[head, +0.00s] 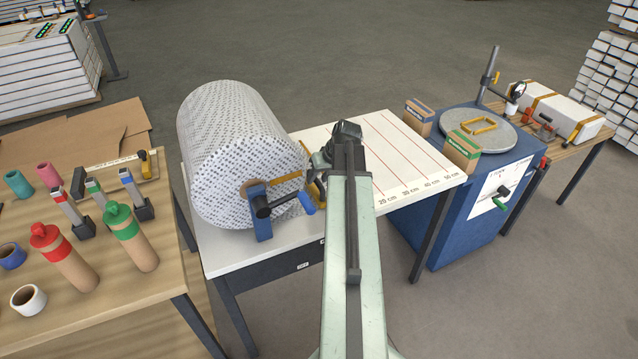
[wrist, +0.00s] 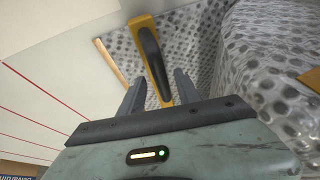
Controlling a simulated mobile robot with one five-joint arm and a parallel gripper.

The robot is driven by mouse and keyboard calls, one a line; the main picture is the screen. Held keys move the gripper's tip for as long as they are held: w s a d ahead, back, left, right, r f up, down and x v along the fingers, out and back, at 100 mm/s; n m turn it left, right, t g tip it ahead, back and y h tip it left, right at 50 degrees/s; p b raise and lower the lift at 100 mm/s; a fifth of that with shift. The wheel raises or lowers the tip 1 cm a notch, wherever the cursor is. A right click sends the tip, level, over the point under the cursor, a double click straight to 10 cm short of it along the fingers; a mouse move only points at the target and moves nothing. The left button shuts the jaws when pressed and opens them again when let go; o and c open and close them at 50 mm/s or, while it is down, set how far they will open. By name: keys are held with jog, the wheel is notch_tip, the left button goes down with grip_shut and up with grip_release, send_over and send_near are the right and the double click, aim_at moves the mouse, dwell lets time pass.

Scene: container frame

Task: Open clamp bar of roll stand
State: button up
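The roll stand holds a large roll of bubble wrap (head: 240,150) on the white table. A yellow bar (head: 287,180), probably the clamp bar, shows at the roll's right side, partly hidden by my arm. In the wrist view a yellow bar (wrist: 145,40) with a black handle (wrist: 153,62) lies ahead of and between my fingers. My gripper (wrist: 160,76) is open, one finger on each side of the handle, with visible gaps. I cannot tell how deep the handle sits between them. In the head view my gripper (head: 320,160) is mostly hidden behind my wrist.
The marked cutting surface (head: 400,160) to the right is clear.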

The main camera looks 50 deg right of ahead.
grip_shut()
jog(key=shift+s, duration=0.1)
dwell(1.2)
